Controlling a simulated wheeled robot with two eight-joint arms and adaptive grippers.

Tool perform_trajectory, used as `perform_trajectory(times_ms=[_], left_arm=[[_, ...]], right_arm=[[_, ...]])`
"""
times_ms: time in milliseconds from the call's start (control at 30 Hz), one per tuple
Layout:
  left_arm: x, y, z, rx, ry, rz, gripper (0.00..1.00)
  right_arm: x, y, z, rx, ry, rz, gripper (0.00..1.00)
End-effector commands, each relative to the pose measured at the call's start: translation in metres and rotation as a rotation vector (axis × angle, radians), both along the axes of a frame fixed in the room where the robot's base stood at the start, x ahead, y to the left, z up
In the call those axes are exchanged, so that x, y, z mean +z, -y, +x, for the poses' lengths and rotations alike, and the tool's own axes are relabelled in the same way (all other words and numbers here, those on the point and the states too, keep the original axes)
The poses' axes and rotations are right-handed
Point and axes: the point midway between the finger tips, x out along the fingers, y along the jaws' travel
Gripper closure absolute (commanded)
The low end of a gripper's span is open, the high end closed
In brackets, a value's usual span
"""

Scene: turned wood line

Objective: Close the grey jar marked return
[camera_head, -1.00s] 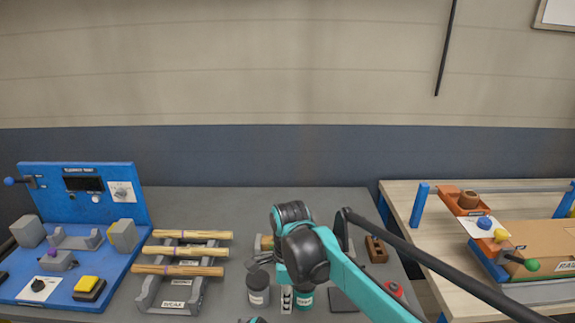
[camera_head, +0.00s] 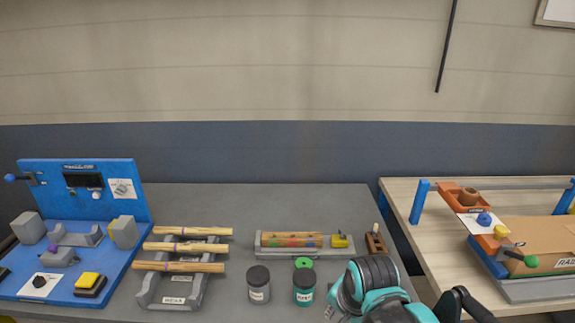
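The grey jar (camera_head: 259,289) stands upright on the grey table, right of the rack. A dark lid sits on its top and looks level; whether it is fully tight cannot be told. Its white label is too small to read surely. A teal jar (camera_head: 304,290) with a dark lid stands just to its right, apart from it. My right arm shows at the lower right, beside the teal jar and clear of the grey one; its fingertips are not visible. My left gripper is out of view.
A grey rack (camera_head: 172,291) holds wooden rods on the left. Behind the jars are a green ring (camera_head: 303,262) and a grey tray (camera_head: 268,250) with a striped wooden piece. A blue panel station (camera_head: 130,185) stands far left.

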Motion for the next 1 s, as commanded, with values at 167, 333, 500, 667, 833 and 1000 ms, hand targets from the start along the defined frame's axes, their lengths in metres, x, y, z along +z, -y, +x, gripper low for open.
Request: perform_trajectory(times_ms=[167,333,500,667,833,1000], left_arm=[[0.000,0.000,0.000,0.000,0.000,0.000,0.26],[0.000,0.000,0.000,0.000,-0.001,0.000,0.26],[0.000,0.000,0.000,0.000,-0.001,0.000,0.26],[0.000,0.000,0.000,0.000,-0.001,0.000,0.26],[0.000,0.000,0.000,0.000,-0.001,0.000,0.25],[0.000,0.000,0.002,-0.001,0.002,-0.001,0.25]], right_arm=[[-0.018,0.043,-0.038,0.344,0.186,-0.184,0.86],[-0.032,0.063,-0.055,0.550,0.280,-0.339,0.86],[-0.036,0.068,-0.060,0.618,0.307,-0.395,0.86],[-0.036,0.068,-0.059,0.622,0.307,-0.397,0.86],[-0.036,0.068,-0.059,0.621,0.306,-0.396,0.86],[-0.036,0.068,-0.060,0.620,0.305,-0.395,0.86]])
